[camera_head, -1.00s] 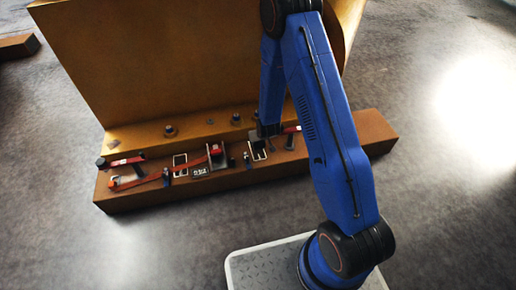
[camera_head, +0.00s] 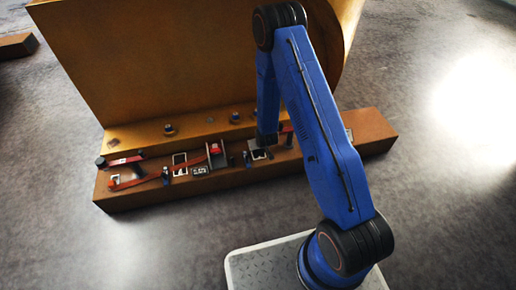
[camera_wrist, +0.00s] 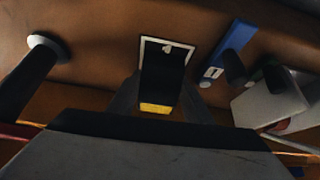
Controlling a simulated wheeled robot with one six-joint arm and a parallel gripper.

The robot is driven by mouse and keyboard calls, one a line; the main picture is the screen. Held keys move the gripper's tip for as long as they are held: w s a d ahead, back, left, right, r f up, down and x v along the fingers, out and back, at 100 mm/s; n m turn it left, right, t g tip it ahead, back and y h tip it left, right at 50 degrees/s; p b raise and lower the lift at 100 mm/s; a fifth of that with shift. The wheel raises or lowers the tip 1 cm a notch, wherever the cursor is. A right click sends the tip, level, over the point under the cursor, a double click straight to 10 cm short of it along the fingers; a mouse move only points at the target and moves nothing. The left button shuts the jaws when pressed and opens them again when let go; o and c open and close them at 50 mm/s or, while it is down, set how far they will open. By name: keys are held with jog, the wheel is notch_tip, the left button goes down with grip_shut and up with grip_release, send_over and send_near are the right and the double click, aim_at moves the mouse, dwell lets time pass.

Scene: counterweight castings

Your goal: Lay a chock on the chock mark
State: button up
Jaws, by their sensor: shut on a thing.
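My gripper (camera_head: 266,142) is low over the near beam, at a white-outlined square mark (camera_head: 252,158). In the wrist view my gripper (camera_wrist: 160,98) is shut on a dark block with a yellow end, the chock (camera_wrist: 162,78). The chock overlaps the white-outlined mark (camera_wrist: 143,46), whose upper edge and sides show around it; its near edge is hidden. I cannot tell whether the chock touches the beam surface. In the head view the chock is mostly hidden by the gripper.
The brown beam (camera_head: 230,193) carries another white-outlined square (camera_head: 180,158), a red strap (camera_head: 140,183), a red-topped bracket (camera_head: 215,150) and several dark posts. A tall ochre casting (camera_head: 180,60) stands behind. In the wrist view a blue plate (camera_wrist: 231,48) lies right of the mark.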

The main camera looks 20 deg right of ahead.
jog(key=shift+f, duration=0.1)
jog(key=o, duration=1.3)
jog(key=shift+c, duration=0.2)
